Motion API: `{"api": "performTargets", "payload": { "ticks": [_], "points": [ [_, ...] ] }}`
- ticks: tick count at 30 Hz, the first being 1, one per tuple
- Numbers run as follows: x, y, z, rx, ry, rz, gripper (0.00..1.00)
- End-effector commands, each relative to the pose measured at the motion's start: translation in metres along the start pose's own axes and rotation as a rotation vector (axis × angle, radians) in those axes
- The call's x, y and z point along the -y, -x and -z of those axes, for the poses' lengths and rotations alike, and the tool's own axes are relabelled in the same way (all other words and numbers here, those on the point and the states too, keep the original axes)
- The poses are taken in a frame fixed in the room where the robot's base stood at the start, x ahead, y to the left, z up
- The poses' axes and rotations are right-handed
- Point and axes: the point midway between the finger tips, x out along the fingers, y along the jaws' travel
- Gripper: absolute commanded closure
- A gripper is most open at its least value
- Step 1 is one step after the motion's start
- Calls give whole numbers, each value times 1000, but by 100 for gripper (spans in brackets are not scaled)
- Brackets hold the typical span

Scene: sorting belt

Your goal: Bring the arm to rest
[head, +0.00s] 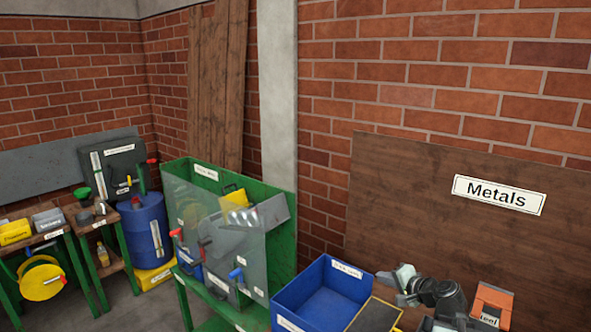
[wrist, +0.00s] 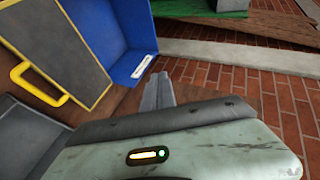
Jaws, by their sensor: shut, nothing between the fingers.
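My gripper (wrist: 158,92) shows in the wrist view as narrow grey fingers beyond the scuffed pale-green wrist housing. The fingers are together with nothing between them. In the head view my gripper (head: 403,279) is low, right of centre, just right of the blue bin (head: 318,296) and in front of the wall. My arm is bent and partly cut off by the lower edge. The blue bin also shows in the wrist view (wrist: 122,55), beyond the fingers and to their left; I see no contact with it.
A dark yellow-edged panel (head: 376,316) lies beside the bin. An orange box (head: 494,300) stands close right of my arm. A green bench with a clear screen (head: 215,235) is further left. The wooden "Metals" board (head: 410,190) and brick wall are behind.

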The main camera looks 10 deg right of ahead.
Motion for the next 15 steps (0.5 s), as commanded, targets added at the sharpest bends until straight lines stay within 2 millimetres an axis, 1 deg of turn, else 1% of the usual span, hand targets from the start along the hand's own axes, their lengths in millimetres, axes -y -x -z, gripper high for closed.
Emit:
{"api": "performTargets", "payload": {
  "ticks": [1, 2, 3, 5, 6, 8, 9, 11, 12, 13, 14, 15],
  "points": [
    [-3, -27, -42, 77, 61, -26, 100],
    [-4, -40, -65, 121, 101, -47, 100],
    [-5, -54, -96, 182, 156, -74, 100],
    [-10, -72, -140, 268, 241, -119, 100],
    [-14, -80, -168, 323, 299, -151, 100],
    [-23, -90, -208, 402, 386, -203, 100],
    [-31, -94, -232, 453, 446, -240, 100],
    [-46, -97, -266, 530, 543, -307, 100],
    [-58, -96, -285, 580, 613, -362, 100],
    [-69, -93, -296, 618, 669, -413, 100],
    [-80, -87, -301, 651, 719, -470, 100],
    [-93, -77, -298, 679, 767, -544, 100]
  ]
}}
